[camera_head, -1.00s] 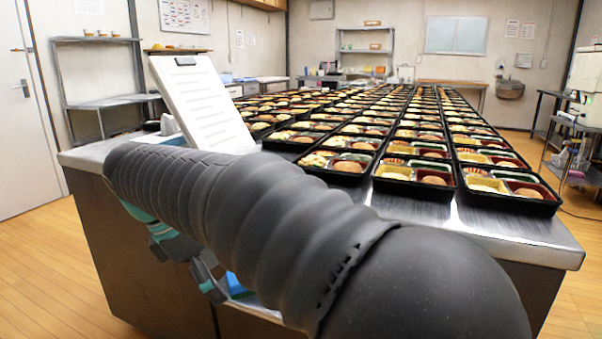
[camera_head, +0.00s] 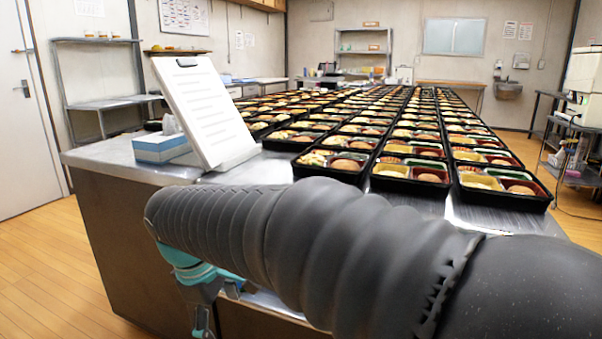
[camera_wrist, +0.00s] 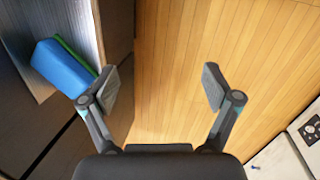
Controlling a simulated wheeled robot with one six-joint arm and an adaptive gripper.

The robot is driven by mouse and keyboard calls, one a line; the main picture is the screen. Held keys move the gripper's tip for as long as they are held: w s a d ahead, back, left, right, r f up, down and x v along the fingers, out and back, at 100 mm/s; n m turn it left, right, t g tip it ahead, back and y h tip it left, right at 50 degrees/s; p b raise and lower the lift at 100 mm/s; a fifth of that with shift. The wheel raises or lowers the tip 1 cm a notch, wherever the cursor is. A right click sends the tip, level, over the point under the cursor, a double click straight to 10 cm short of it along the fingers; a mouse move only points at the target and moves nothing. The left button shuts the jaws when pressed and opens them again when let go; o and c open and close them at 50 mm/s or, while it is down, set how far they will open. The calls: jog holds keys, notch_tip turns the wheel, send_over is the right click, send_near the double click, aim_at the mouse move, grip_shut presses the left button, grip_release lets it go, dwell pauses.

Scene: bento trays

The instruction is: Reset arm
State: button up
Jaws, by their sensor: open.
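My gripper (camera_wrist: 158,90) is open in the wrist view. Its two fingers are spread apart with only wooden floor showing between them. In the head view my dark sleeved arm crosses the lower part of the picture in front of the metal table (camera_head: 105,158). Part of the gripper end hangs below the arm at the lower left; the fingertips are not clear there.
Rows of black bento trays (camera_head: 490,193) cover the table. A white clipboard stand (camera_head: 203,110) and a blue-and-white tissue box (camera_head: 158,147) stand at its near left. A blue object (camera_wrist: 62,70) lies left of my gripper. Wooden floor (camera_head: 38,255) is clear at left.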

jog(key=s+d+m+t, duration=0.1)
jog(key=s+d+m, duration=0.3)
jog(key=d, duration=0.5)
jog(key=s+d+m+t+y, duration=0.1)
jog(key=s+d+m, duration=0.3)
jog(key=d, duration=0.6)
jog(key=s+d+f+m+t, duration=0.1)
jog(key=s+d+m, duration=0.3)
jog(key=d, duration=0.6)
jog(key=shift+d+m+t+y, duration=0.15)
jog(key=shift+m+t+y, duration=0.2)
jog(key=shift+m, duration=1.05)
jog(key=shift+f, duration=0.1)
